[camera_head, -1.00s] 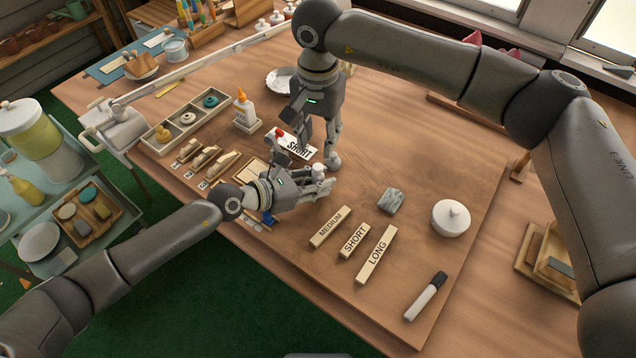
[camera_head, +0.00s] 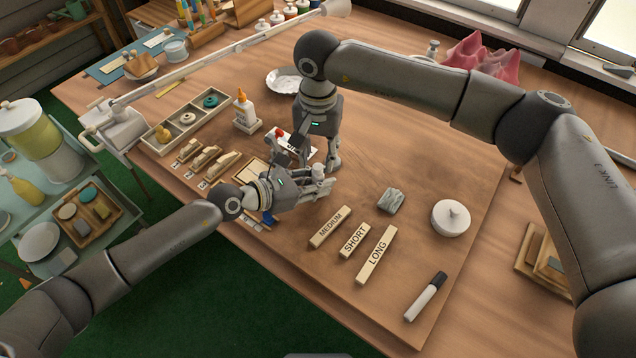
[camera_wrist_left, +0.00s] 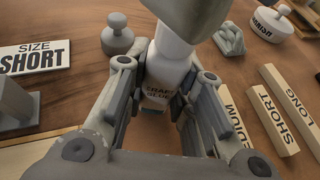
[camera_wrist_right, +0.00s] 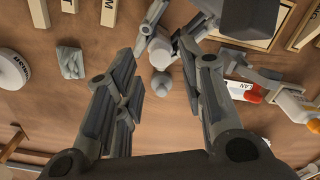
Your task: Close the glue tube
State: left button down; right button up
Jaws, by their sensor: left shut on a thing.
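A white glue tube marked "CRAFT GLUE" (camera_wrist_left: 158,92) is in my left gripper (camera_head: 322,186), whose fingers are shut on its sides. Its round white end (camera_wrist_right: 159,52) shows in the right wrist view. A small grey knobbed piece (camera_wrist_right: 161,84), perhaps the tube's cap, stands on the table beside it; it also shows in the left wrist view (camera_wrist_left: 117,36). My right gripper (camera_wrist_right: 162,95) points down, open, with the grey piece between its fingers in view; I cannot tell whether they touch it. A grey shape covers the tube's top in the left wrist view.
A "SIZE SHORT" card (camera_wrist_left: 35,57) lies close by. Wooden blocks (camera_head: 353,240), a grey lump (camera_head: 391,200), a white lidded jar (camera_head: 451,217) and a marker (camera_head: 426,297) lie to the right. An orange-tipped glue bottle (camera_head: 244,110) stands to the left.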

aim_at(318, 166)
jog(key=shift+f, duration=1.6)
